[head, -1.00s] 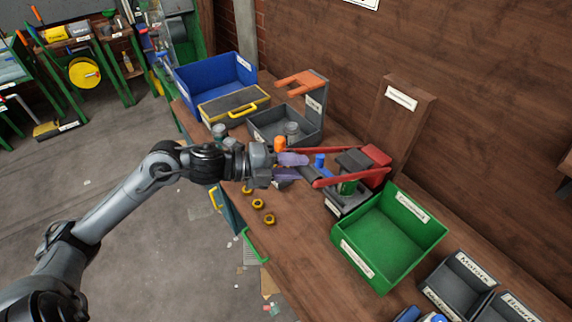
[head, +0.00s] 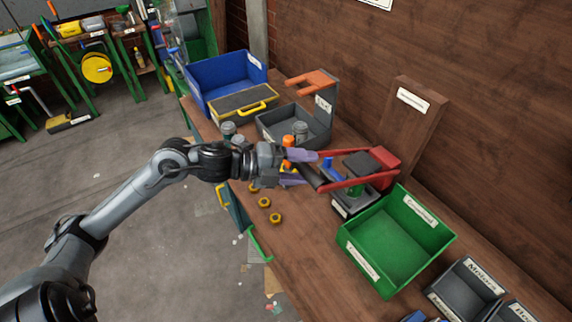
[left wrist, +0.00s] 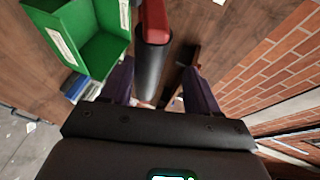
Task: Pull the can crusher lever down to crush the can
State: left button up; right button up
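The can crusher has a red lever (head: 345,185) with two arms and a dark bar handle (head: 309,176) at its near end. In the left wrist view the dark handle (left wrist: 151,72) and red lever end (left wrist: 155,22) lie between the two fingers of my left gripper (left wrist: 160,88), with gaps on both sides. My right gripper is not in view.
A green bin (head: 388,240) stands right beside the crusher. A grey bin (head: 275,127) with grey cans and a blue bin (head: 227,80) are farther back. Yellow-brown rings (head: 264,202) lie near the bench's front edge. A wooden wall (head: 450,60) rises behind.

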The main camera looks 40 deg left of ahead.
pick_arm(q)
jog(key=v, duration=1)
jog(key=shift+s+a, duration=0.15)
jog(key=shift+s, duration=0.15)
jog(key=shift+c, duration=0.3)
